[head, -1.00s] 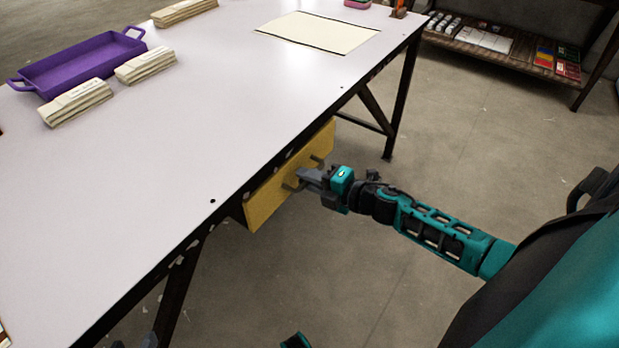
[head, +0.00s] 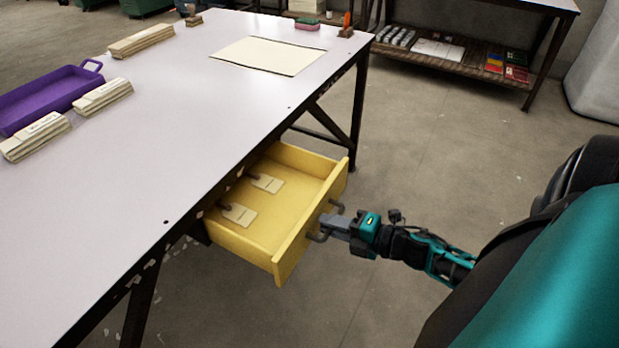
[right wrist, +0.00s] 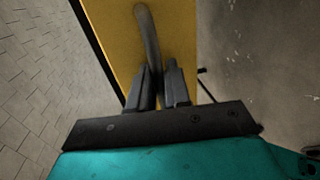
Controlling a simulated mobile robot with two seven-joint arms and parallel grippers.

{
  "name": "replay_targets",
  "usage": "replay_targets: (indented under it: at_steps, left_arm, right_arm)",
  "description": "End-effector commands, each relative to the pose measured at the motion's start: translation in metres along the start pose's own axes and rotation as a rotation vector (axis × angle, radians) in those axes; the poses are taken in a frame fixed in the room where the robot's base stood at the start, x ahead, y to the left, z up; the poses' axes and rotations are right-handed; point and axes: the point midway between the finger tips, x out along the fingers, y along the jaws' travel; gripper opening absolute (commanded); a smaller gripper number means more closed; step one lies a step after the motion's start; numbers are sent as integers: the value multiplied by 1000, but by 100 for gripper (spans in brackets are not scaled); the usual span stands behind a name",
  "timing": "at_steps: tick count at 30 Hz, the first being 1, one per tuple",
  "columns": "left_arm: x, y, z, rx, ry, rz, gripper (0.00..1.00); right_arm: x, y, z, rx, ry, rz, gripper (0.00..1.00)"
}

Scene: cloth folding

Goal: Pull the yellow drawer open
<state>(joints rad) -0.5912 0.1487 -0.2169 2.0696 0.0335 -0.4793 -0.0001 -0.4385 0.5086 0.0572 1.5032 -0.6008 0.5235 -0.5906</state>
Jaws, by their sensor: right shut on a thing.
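The yellow drawer (head: 262,228) stands well out from under the white table in the head view, its inside open to sight. Two pale tags with dark ends lie in it, one (head: 239,215) nearer and one (head: 266,183) farther back. My right gripper (head: 325,226) is shut on the drawer's grey handle (head: 312,238) at the front panel. In the right wrist view the fingers (right wrist: 160,88) close around the curved handle (right wrist: 147,32) against the yellow front. My left gripper is not in view.
The white table (head: 190,110) holds a purple tray (head: 48,98), cloth stacks (head: 103,97) and a cream sheet (head: 268,56). A dark table leg (head: 358,115) stands just beyond the drawer. The floor (head: 430,150) right of the drawer is clear.

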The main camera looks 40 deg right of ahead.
Motion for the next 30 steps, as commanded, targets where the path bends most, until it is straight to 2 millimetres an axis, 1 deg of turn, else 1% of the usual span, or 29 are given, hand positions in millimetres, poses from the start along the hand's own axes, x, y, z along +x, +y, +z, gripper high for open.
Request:
replay_targets:
  at_steps: [1, 6, 12, 18, 28, 29, 30]
  left_arm:
    - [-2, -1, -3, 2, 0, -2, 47]
    - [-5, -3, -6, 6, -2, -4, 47]
    - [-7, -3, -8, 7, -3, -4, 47]
    - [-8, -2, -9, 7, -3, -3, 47]
    - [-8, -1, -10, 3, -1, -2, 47]
    - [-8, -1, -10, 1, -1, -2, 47]
    - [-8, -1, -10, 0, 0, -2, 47]
  right_arm:
    - [-13, -2, 0, 3, -2, -5, 0]
    - [-42, -8, 0, 1, -2, -2, 0]
    - [-63, -13, 0, 1, -1, -1, 0]
    - [-70, -14, 1, 0, -1, 1, 0]
    - [-70, -14, 1, 0, -1, 1, 0]
    - [-70, -14, 1, 0, -1, 1, 19]
    - [-70, -14, 1, 0, -1, 1, 23]
